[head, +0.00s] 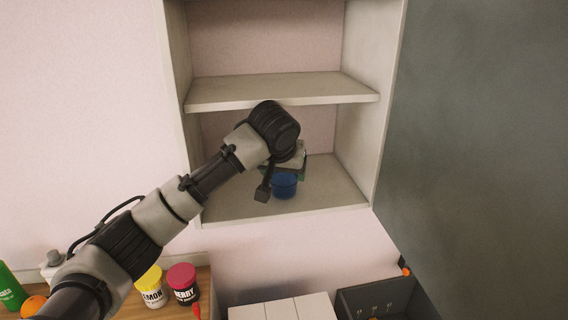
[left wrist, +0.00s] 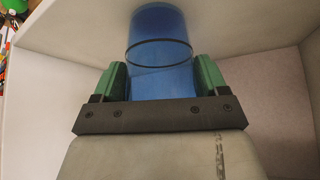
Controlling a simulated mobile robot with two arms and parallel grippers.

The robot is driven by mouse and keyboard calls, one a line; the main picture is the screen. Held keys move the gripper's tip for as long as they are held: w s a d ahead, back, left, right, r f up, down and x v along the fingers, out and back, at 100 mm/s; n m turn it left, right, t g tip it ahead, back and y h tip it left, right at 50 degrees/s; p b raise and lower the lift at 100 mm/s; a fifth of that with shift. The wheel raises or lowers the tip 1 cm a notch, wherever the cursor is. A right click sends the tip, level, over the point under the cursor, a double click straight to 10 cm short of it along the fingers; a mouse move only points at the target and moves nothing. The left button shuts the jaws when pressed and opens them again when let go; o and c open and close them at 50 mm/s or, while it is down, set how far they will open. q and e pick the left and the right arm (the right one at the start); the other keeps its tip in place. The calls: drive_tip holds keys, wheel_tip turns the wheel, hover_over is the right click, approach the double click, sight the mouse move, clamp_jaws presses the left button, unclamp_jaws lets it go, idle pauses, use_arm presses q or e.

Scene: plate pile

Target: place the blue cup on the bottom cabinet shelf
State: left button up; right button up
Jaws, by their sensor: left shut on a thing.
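The blue cup (head: 285,188) is at the bottom cabinet shelf (head: 334,187), just inside its front edge. My left gripper (head: 284,172) reaches into the bottom compartment and is shut on the cup. In the left wrist view the blue cup (left wrist: 160,50) sits between the two green fingers of the gripper (left wrist: 160,82). The cup's far end is close to the pale shelf surface (left wrist: 80,25); I cannot tell whether they touch. My arm hides part of the compartment's left side. My right gripper is not in view.
A middle shelf (head: 285,91) lies above my wrist. Side walls bound the compartment, with free shelf room to the cup's right. A dark grey panel (head: 480,140) stands at the right. Below, a counter holds a yellow jar (head: 149,287) and a red jar (head: 184,284).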

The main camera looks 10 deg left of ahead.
sight(275, 176)
use_arm(q)
drive_tip(key=shift+s+f, duration=0.1)
drive_tip(key=o, duration=0.9)
drive_tip(key=shift+f, duration=0.1)
drive_tip(key=shift+s+r+b, duration=0.25)
drive_tip(key=shift+r+b, duration=0.25)
drive_tip(key=shift+r, duration=0.05)
drive_tip(key=b+v, duration=0.2)
drive_tip(key=v, duration=0.1)
drive_tip(key=shift+s+r, duration=0.15)
drive_tip(key=s+b, duration=0.1)
drive_tip(key=s, duration=0.3)
drive_tip(key=s+b, duration=0.1)
drive_tip(key=s, duration=0.3)
drive_tip(key=s+b, duration=0.1)
drive_tip(key=s, duration=0.3)
drive_tip(key=shift+s+r, duration=0.2)
drive_tip(key=shift+r, duration=0.15)
